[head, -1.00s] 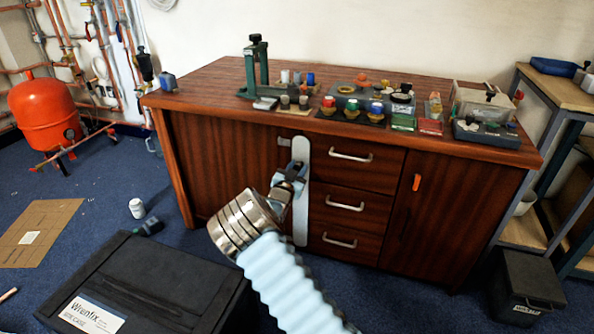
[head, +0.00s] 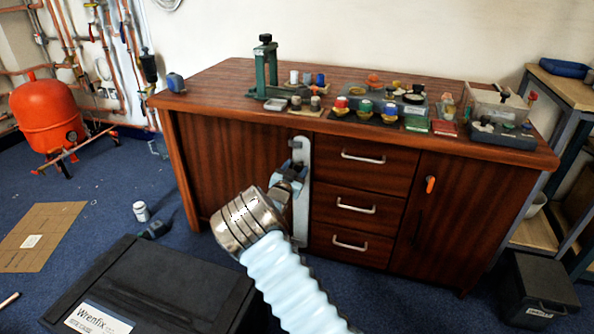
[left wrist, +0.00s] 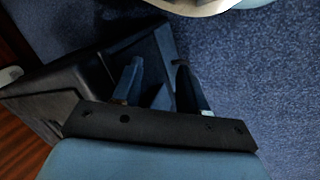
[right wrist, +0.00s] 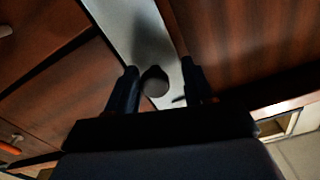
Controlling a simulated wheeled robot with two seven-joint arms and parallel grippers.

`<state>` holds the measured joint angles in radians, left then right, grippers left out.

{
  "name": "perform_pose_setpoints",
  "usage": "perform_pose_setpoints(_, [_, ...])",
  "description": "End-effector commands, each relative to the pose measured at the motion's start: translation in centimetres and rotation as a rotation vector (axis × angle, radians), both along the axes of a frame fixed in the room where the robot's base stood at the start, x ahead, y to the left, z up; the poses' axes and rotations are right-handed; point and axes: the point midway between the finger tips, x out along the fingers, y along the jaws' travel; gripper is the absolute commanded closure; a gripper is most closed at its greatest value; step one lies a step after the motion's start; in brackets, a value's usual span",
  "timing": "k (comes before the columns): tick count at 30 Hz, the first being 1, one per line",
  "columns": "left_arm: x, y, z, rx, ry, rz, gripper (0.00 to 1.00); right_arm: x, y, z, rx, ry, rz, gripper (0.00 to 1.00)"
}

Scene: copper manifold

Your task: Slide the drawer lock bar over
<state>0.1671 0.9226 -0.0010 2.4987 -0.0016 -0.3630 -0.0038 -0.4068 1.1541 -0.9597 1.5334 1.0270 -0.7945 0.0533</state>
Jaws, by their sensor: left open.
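The lock bar (head: 303,195) is a pale grey upright strip on the front of the wooden cabinet, along the left edge of the drawers. Its dark round knob (right wrist: 154,82) shows in the right wrist view. My right gripper (head: 291,176) is at the bar, also seen in the right wrist view (right wrist: 158,88). Its fingers are apart on either side of the knob. The knob is close to or touching the left finger in that view, with a gap at the other. My left gripper (left wrist: 160,88) is open and empty above the floor near a black case.
Three drawers with handles (head: 355,208) are right of the bar, then a door with an orange tag (head: 430,185). A plain panel (head: 225,165) is to the left. The black case (head: 150,285) stands on the floor in front. Fittings crowd the cabinet top.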

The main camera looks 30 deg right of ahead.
Motion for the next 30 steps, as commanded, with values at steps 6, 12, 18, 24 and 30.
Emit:
perform_pose_setpoints(6, [0.0, 0.0, 0.0, 0.0, 0.0, 0.0, 0.57, -0.1, -0.1, 0.0, -0.001, -0.001, -0.002, 0.42])
perform_pose_setpoints(12, [0.0, 0.0, 0.0, 0.0, 0.0, 0.0, 0.57, -0.6, 0.5, 0.0, 0.001, -0.001, -0.003, 0.42])
perform_pose_setpoints(18, [0.0, 0.0, -0.1, 0.0, -0.001, 0.0, 0.57, -3.1, 3.6, 0.0, 0.0, 0.0, -0.002, 0.42])
perform_pose_setpoints(24, [0.0, 0.0, -0.1, 0.001, 0.0, 0.001, 0.57, -6.3, 7.3, 0.0, 0.0, 0.0, -0.001, 0.42])
perform_pose_setpoints(30, [0.0, 0.0, -0.1, 0.001, 0.0, 0.001, 0.57, -8.4, 9.8, 0.0, 0.0, 0.0, -0.001, 0.42])
